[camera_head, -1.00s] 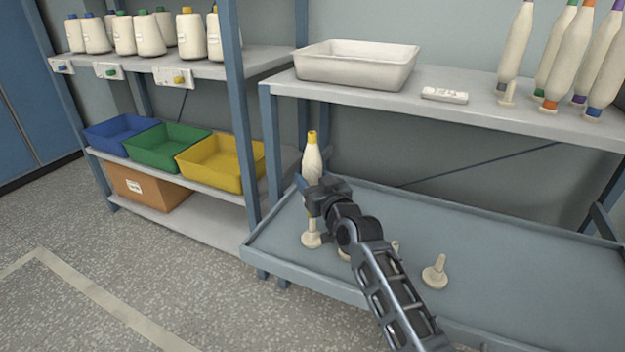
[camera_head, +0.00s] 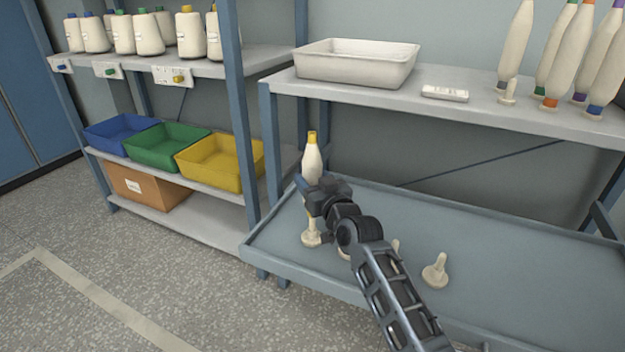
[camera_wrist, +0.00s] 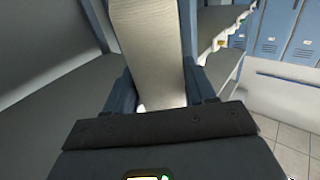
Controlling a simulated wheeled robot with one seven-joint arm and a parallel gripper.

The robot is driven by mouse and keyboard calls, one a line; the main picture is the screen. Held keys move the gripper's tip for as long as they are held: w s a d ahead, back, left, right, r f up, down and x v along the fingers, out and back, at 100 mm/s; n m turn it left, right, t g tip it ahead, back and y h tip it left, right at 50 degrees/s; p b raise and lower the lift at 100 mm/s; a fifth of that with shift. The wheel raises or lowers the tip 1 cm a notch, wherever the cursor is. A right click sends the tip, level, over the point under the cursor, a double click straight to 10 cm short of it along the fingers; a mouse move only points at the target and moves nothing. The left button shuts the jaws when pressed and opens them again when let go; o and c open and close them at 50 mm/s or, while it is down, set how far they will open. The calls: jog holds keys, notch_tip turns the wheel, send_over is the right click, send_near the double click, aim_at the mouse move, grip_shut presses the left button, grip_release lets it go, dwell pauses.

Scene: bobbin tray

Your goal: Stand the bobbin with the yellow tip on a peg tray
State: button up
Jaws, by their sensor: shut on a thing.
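The bobbin with the yellow tip (camera_head: 311,160) is cream white and stands upright, tip up, over the left end of the peg tray (camera_head: 500,238). My gripper (camera_head: 318,196) is shut on its lower part. In the wrist view the bobbin's pale wound body (camera_wrist: 150,45) rises between the two fingers (camera_wrist: 160,90). A peg with a round base (camera_head: 311,236) shows right below the bobbin.
Another bare peg (camera_head: 435,270) stands right of my arm, and others are partly hidden behind it. A shelf above holds a white bin (camera_head: 357,65) and several bobbins (camera_head: 568,55). A blue post (camera_head: 238,110) stands left of the tray. The tray's right part is clear.

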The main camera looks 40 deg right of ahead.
jog(key=shift+f+b, duration=2.45)
jog(key=shift+f, duration=0.15)
jog(key=o, duration=1.2)
jog(key=shift+s, duration=0.1)
jog(key=v, duration=0.7)
jog(key=shift+s+a, duration=0.15)
jog(key=shift+s, duration=0.1)
